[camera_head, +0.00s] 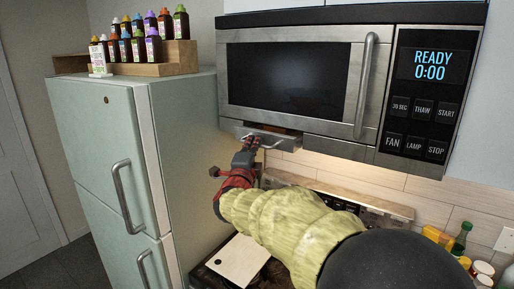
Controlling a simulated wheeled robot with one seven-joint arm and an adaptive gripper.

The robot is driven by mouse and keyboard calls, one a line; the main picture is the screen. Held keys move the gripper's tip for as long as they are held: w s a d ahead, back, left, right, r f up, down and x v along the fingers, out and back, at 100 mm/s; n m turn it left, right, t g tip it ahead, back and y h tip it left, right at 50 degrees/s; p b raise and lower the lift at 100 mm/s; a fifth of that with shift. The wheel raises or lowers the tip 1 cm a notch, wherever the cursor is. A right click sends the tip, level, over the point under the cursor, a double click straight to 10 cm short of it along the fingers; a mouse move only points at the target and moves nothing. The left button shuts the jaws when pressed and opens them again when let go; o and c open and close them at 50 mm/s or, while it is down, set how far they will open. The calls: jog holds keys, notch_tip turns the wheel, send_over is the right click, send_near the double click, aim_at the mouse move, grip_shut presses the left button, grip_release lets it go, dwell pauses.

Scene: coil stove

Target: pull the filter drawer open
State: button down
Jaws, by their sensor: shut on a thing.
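The filter drawer (285,142) is a grey metal front under the left end of the microwave (250,62). It stands out a little from the microwave's lower edge, and a narrow brownish strip shows above its front. My gripper (254,141) is at the left part of the drawer front, shut on the drawer's handle. The fingertips are small in view, and the exact grip on the handle is hard to make out. My arm reaches up to it from the lower right.
A green fridge (100,140) stands close to the left of my gripper, with a wooden rack (180,58) of bottles on top. Below are the stove (210,275) with a pale board (238,260) and a wooden shelf (390,207). Bottles and jars (460,246) stand at the lower right.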

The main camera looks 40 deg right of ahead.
jog(key=s+a+b, duration=0.2)
jog(key=s+a, duration=0.2)
jog(key=a, duration=0.8)
jog(key=shift+s+a, duration=0.15)
jog(key=shift+f, duration=0.1)
jog(key=c, duration=1.9)
grip_release()
jog(key=v, duration=1.2)
